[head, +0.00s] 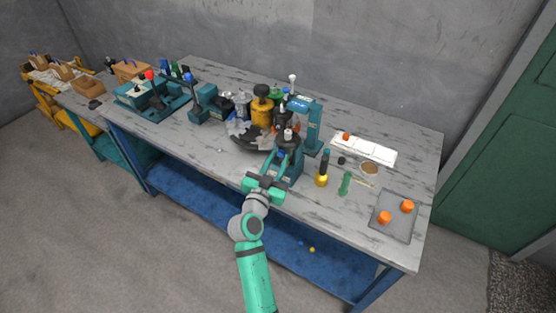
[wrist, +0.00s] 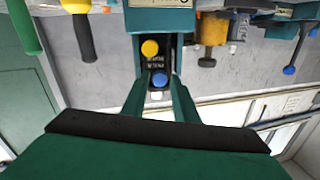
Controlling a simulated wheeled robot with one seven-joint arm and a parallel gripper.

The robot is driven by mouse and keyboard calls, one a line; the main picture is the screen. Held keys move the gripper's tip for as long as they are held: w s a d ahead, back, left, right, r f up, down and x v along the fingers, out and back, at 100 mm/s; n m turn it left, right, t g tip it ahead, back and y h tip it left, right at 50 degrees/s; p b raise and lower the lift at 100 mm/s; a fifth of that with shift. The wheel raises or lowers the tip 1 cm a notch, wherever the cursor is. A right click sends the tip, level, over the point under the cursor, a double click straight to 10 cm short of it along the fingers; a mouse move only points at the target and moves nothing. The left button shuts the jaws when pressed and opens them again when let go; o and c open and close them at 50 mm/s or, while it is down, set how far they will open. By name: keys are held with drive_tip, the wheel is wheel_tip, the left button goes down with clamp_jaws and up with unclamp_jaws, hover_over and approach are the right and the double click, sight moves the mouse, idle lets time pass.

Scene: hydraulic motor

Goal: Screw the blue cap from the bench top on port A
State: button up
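My gripper (head: 265,184) reaches the front of a teal hydraulic unit (head: 289,167) near the bench's front edge. The wrist view looks upside down. There, my two teal fingers stand apart on either side of a dark block with small lettering (wrist: 154,64). A round blue cap (wrist: 159,79) is on that block, between the fingertips, with a gap seeming to show beside it. A round yellow cap (wrist: 150,48) is on the same block. In the head view a bit of blue (head: 282,154) shows just beyond my gripper. I cannot read which port is A.
A yellow-and-dark tool (head: 321,170) and a green tool (head: 345,184) stand to the right. A grey tray (head: 395,222) holds two orange pieces. A white tray (head: 372,151) lies behind. Jars and a dark bowl (head: 247,139) crowd the left. A teal press (head: 313,125) stands behind.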

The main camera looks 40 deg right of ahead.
drive_tip(key=n, duration=1)
idle(0.8)
clamp_jaws()
drive_tip(key=m, duration=0.5)
drive_tip(key=shift+d, duration=0.1)
